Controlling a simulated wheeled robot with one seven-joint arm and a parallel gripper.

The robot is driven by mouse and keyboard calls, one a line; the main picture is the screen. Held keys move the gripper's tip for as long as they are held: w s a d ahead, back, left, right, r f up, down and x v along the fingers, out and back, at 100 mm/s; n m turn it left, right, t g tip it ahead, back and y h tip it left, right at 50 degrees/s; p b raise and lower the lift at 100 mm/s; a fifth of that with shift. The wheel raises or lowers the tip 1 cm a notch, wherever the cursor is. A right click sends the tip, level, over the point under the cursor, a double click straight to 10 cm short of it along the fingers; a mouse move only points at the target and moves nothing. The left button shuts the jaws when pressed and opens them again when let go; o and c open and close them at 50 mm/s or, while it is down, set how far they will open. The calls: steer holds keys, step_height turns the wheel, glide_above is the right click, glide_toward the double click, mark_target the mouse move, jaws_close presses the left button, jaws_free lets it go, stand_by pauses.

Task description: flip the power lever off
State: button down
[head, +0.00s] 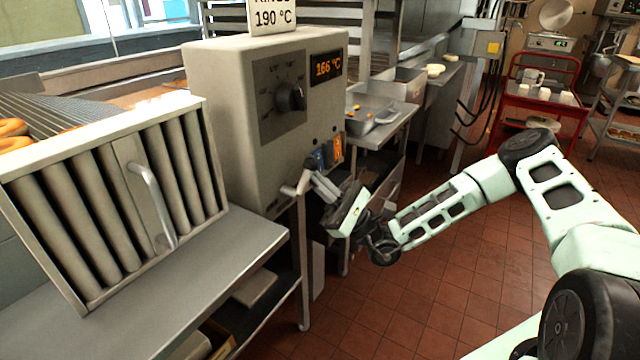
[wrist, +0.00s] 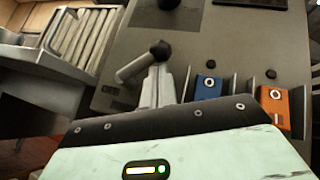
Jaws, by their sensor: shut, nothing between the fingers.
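The power lever seems to be the short grey cylindrical handle (head: 290,190) low on the front of the grey control box (head: 225,120). In the wrist view the lever (wrist: 132,67) slants down and left from a dark round hub (wrist: 160,49). My gripper (head: 312,172) is shut and empty, with its fingertips right by the lever. In the wrist view the fingers (wrist: 157,84) point up at the hub, just right of the handle. I cannot tell whether they touch it. The lever's on or off marking is not readable.
A blue tag-like part (head: 318,158) and an orange one (head: 337,149) sit close right of my fingers. Above are a dark dial (head: 290,97) and a display (head: 326,66) reading 166 °C. A slatted rack (head: 120,200) stands left on the metal counter (head: 225,262).

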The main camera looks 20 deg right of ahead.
steer(key=shift+r+g, duration=0.1)
steer(key=shift+g, duration=0.2)
steer(key=shift+r+n+g+p, duration=0.1)
steer(key=shift+n+g+p, duration=0.35)
steer(key=shift+n, duration=0.35)
